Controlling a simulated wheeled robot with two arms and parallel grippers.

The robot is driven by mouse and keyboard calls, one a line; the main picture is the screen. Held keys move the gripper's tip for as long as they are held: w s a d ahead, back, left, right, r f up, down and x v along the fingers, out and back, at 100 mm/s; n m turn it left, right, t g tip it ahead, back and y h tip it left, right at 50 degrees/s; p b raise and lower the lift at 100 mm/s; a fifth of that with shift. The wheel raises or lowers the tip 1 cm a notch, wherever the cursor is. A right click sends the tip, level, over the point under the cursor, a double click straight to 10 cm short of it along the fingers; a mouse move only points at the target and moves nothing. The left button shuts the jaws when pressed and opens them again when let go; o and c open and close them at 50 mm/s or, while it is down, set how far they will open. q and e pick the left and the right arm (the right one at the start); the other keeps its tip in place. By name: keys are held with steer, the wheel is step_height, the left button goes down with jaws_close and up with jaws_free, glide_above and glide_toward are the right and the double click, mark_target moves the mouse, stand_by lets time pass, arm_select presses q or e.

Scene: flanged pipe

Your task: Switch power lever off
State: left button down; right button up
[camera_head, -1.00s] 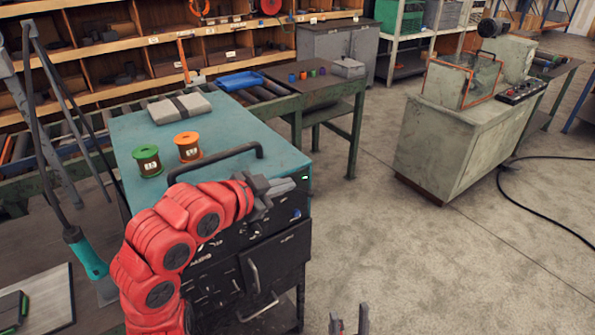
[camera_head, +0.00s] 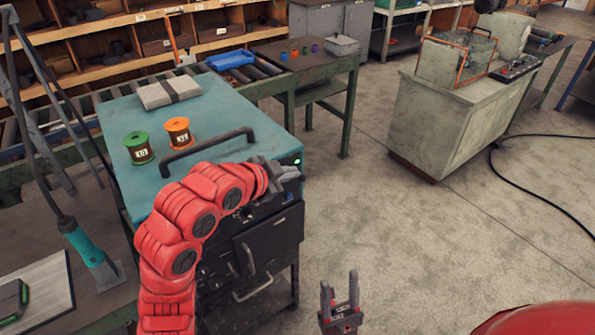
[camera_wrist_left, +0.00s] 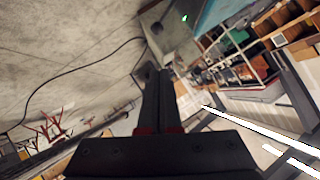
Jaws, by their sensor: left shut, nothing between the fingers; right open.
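A machine cabinet with a teal top (camera_head: 217,103) and a dark front panel (camera_head: 262,215) stands at left centre in the head view. A small green light (camera_head: 296,162) glows near the panel's upper right corner; it also shows in the left wrist view (camera_wrist_left: 184,18). My left gripper (camera_head: 294,172) is shut and empty at the panel's upper edge, just below the light. I cannot make out the power lever; my gripper and arm cover part of the panel. My right gripper (camera_head: 339,284) is open and empty, low and right of the cabinet.
A green spool (camera_head: 138,146), an orange spool (camera_head: 178,132) and a grey case (camera_head: 168,92) rest on the cabinet top behind a black handle (camera_head: 208,150). A grey machine (camera_head: 440,115) stands at right. The floor between is clear, with a black cable (camera_head: 510,180) at right.

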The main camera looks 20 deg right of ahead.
arm_select(q)
steer(key=w+d+f+p, duration=0.3)
steer(key=w+f, duration=0.1)
steer(key=f, duration=0.1)
steer(key=shift+w+f, duration=0.15)
steer(key=shift+f, duration=0.15)
